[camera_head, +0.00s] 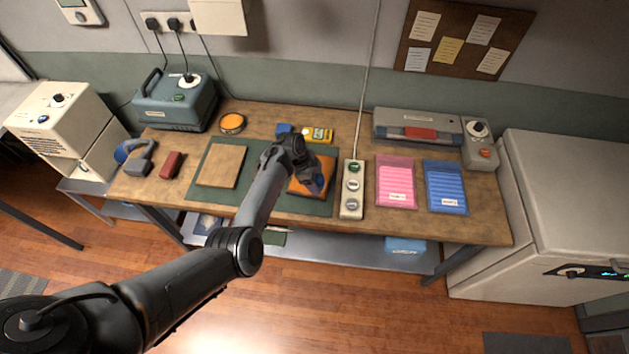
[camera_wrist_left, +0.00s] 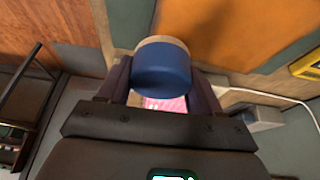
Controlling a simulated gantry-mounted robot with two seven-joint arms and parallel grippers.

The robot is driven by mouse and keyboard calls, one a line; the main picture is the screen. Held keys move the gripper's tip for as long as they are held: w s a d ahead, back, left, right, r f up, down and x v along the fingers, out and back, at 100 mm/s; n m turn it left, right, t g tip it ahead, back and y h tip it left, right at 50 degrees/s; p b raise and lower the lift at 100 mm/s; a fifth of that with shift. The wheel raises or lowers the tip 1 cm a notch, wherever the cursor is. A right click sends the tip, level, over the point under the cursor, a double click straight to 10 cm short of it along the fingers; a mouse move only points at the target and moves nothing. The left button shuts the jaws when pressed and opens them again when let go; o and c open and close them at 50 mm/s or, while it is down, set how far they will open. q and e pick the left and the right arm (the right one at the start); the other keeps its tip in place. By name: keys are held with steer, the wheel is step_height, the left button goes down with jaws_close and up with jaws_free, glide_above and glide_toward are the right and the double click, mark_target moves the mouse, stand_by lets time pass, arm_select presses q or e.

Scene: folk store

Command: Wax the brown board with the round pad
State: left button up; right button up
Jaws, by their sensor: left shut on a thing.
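The brown board (camera_head: 299,188) is orange-brown and lies on the right part of the dark green mat (camera_head: 262,196). In the left wrist view the board (camera_wrist_left: 240,32) fills the upper right. My left gripper (camera_head: 314,178) is over the board in the head view, with the arm hiding part of it. It is shut on the round pad (camera_wrist_left: 161,68), which has a blue body and a pale tan rim. The pad is close to the board's edge; I cannot tell if they touch. My right gripper is not in view.
A paler tan board (camera_head: 221,166) lies on the mat's left. An amber round tin (camera_head: 232,123) and a yellow item (camera_head: 320,135) stand behind. A power strip (camera_head: 351,188) borders the mat's right side, then pink (camera_head: 396,182) and blue packs (camera_head: 445,187).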

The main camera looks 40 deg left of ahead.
arm_select(q)
steer(key=shift+r+p, duration=1.35)
steer(key=shift+r, duration=0.35)
